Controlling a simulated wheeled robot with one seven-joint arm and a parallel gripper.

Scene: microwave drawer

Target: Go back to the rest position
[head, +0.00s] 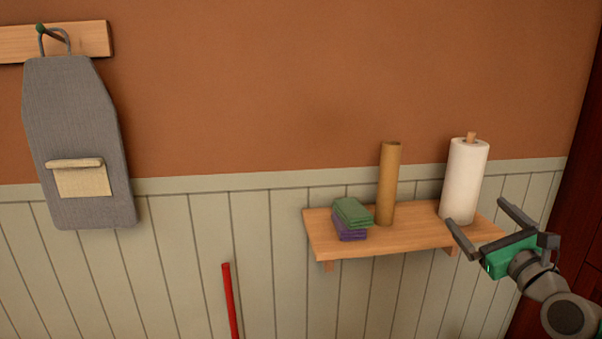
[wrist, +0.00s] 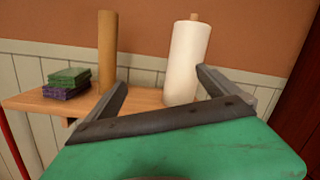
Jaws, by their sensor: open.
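My gripper (head: 482,222) is at the right of the head view, in front of the right end of a wooden wall shelf (head: 410,243). Its two fingers are spread apart with nothing between them. In the wrist view my gripper (wrist: 162,82) also shows open and empty, pointing toward the shelf (wrist: 25,100). My arm comes in from the lower right corner of the head view.
The shelf holds a white paper towel roll (head: 464,180), a brown cardboard tube (head: 388,184) and stacked green and purple sponges (head: 351,220). A grey apron (head: 80,130) hangs at left. A red pole (head: 230,300) stands below. Dark red panelling (head: 580,200) is at right.

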